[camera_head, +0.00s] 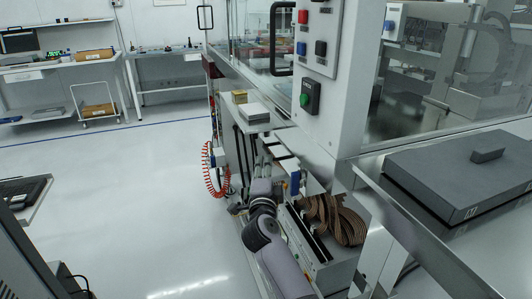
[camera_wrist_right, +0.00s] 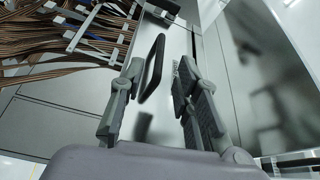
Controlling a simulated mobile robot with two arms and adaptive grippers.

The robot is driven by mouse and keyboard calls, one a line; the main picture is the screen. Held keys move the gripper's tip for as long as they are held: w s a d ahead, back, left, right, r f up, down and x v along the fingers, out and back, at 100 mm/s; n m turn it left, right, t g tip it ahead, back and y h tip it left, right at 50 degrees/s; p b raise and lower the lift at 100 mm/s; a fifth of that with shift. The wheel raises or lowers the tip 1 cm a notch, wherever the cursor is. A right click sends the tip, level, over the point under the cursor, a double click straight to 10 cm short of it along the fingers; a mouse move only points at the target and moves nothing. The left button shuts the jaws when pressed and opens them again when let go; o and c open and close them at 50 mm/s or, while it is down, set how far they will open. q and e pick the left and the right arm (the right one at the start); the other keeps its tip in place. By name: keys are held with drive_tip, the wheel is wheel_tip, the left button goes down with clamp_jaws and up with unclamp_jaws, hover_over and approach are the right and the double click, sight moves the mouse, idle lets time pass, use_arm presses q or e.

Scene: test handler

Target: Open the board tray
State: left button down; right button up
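In the right wrist view, my right gripper (camera_wrist_right: 158,100) is open, with its two grey fingers spread apart. A black bar handle (camera_wrist_right: 153,68) on a light grey front panel (camera_wrist_right: 182,44) shows in the gap between the fingers, nearer the left one. I see no finger closed on it, and cannot tell whether it lies between the fingertips or just beyond them. Whether this panel is the board tray's front is not clear. In the head view, my right arm reaches along the machine's side, and its gripper (camera_head: 268,168) is small and partly hidden. My left gripper is not in view.
Brown ribbon cables (camera_head: 340,218) lie beside my right arm; they also show in the wrist view (camera_wrist_right: 65,42). A red coiled hose (camera_head: 211,172) hangs on the machine's side. A dark slab (camera_head: 450,185) lies at right.

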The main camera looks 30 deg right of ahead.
sight(267, 150)
drive_tip(key=x, duration=0.8)
drive_tip(key=shift+w+d+r+b, duration=0.1)
drive_tip(key=shift+w+d+b, duration=0.1)
drive_tip(key=shift+w+b, duration=0.15)
drive_tip(key=shift+c, duration=0.4)
clamp_jaws()
